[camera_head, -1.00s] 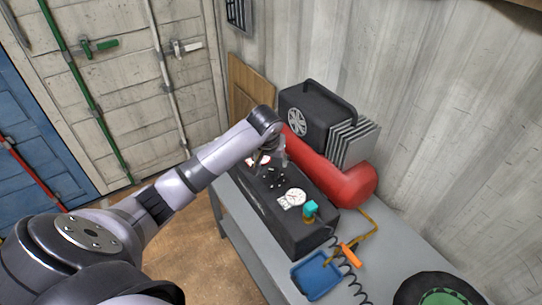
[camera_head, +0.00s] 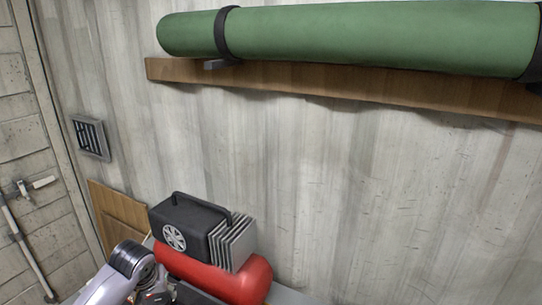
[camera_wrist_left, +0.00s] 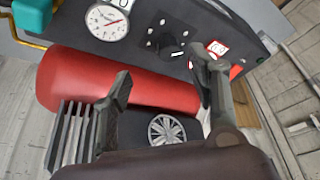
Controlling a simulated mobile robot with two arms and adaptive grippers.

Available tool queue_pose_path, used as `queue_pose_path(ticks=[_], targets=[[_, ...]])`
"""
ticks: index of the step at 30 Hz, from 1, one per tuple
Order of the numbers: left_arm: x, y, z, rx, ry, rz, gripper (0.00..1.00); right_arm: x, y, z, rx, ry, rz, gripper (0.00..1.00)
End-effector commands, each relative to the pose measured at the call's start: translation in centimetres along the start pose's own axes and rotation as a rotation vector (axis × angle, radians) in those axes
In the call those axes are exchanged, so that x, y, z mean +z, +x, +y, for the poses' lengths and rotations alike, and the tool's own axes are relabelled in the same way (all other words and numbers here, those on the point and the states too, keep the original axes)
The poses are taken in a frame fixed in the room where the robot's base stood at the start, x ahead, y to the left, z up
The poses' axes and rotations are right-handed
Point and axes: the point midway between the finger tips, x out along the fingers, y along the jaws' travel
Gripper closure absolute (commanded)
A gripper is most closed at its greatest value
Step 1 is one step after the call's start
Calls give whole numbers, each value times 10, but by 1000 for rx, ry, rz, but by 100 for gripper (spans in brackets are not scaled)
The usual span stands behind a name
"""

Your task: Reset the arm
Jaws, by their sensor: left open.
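My left arm (camera_head: 112,280) enters at the bottom left of the head view, with its wrist in front of the compressor's red tank (camera_head: 240,284). In the left wrist view my left gripper (camera_wrist_left: 164,84) is open, its two dark fingers apart with nothing held between them. The red tank (camera_wrist_left: 150,84) lies behind the fingers, and the black control panel (camera_wrist_left: 158,25) with a white gauge (camera_wrist_left: 107,22) is beyond it. The gripper's fingertips are mostly out of the head view. My right gripper is in neither view.
The black compressor motor (camera_head: 187,226) with grey fins stands by the wall. A wooden shelf (camera_head: 330,84) above holds a long green cylinder (camera_head: 370,36). A teal knob (camera_wrist_left: 33,15) shows at the wrist view's upper left. The wall between shelf and compressor is clear.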

Motion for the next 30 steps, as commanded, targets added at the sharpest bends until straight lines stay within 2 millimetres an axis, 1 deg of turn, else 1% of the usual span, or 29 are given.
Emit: queue_pose_path(ticks=[1, 2, 3, 5, 6, 8, 9, 12, 13, 15, 18, 24, 30], targets=[[24, 8, 11, 17, 43, -16, 46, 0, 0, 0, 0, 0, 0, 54], [38, 11, 17, 27, 74, -22, 46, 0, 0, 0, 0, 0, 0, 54], [58, 15, 25, 42, 117, -30, 46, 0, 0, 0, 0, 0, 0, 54], [92, 18, 36, 69, 182, -39, 46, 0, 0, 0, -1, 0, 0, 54], [113, 19, 43, 86, 222, -44, 46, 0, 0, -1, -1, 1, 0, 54], [144, 17, 50, 111, 276, -47, 46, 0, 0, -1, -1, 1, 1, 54], [164, 14, 54, 126, 308, -49, 46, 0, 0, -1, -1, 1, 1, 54], [209, 5, 58, 155, 372, -53, 46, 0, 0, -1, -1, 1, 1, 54], [220, 1, 58, 162, 387, -53, 46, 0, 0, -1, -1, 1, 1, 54], [242, -7, 56, 170, 414, -53, 46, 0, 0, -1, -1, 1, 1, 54], [264, -18, 52, 174, 441, -54, 46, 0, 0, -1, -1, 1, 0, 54], [297, -37, 41, 171, 473, -59, 46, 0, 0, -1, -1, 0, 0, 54], [321, -56, 27, 152, 494, -67, 46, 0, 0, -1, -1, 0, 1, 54]])
